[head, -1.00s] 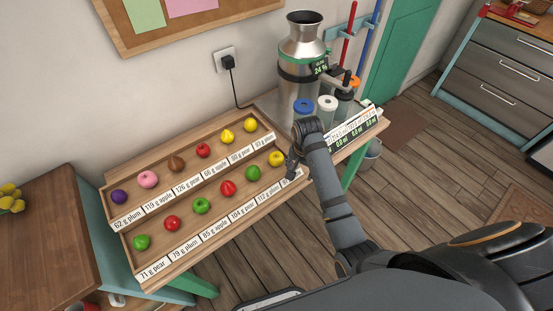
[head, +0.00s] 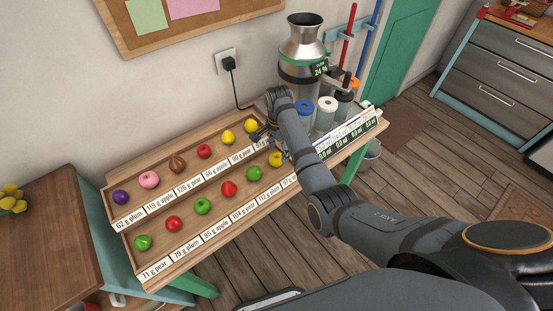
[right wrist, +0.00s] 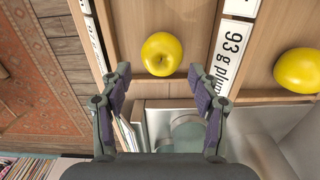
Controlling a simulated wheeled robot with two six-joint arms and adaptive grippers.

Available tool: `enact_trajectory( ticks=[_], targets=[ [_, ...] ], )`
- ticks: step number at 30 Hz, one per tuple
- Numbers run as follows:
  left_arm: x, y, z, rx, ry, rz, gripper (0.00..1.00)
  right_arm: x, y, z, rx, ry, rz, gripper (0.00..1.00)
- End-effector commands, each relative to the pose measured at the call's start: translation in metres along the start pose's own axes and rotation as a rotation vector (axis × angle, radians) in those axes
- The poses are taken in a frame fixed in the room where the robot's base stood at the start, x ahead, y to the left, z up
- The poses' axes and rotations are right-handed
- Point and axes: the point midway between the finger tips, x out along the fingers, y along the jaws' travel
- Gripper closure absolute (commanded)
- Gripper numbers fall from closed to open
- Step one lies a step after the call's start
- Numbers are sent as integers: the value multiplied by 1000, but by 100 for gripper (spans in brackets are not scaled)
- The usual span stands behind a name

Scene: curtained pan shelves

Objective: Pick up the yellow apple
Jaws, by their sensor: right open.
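A yellow apple (head: 276,159) sits at the right end of the front row on the stepped wooden shelf. In the right wrist view the apple (right wrist: 162,54) lies ahead of and between the fingertips, with its stem dimple showing. My right gripper (head: 271,145) is just above and behind the apple in the head view. In the wrist view its two purple-padded fingers (right wrist: 162,80) are spread wide and empty. I cannot tell the exact gap to the apple. My left gripper is not in view.
Another yellow fruit (head: 251,126) sits at the end of the back row, behind the "93 g plum" label (right wrist: 236,58). More fruits fill both rows to the left. A metal canister (head: 303,50) and lidded jars (head: 326,108) stand close to the right of the shelf.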

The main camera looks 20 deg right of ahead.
Motion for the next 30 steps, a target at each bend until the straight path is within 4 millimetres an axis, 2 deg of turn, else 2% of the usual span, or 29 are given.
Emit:
enact_trajectory(
  ticks=[4,11,19,30],
  targets=[
    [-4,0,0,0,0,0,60,10,0,2,-1,-1,3,38],
    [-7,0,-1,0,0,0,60,47,-2,5,0,0,2,38],
    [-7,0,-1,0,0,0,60,52,-3,5,0,0,-1,38],
    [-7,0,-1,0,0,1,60,52,-3,5,0,0,-1,85]
  ],
)
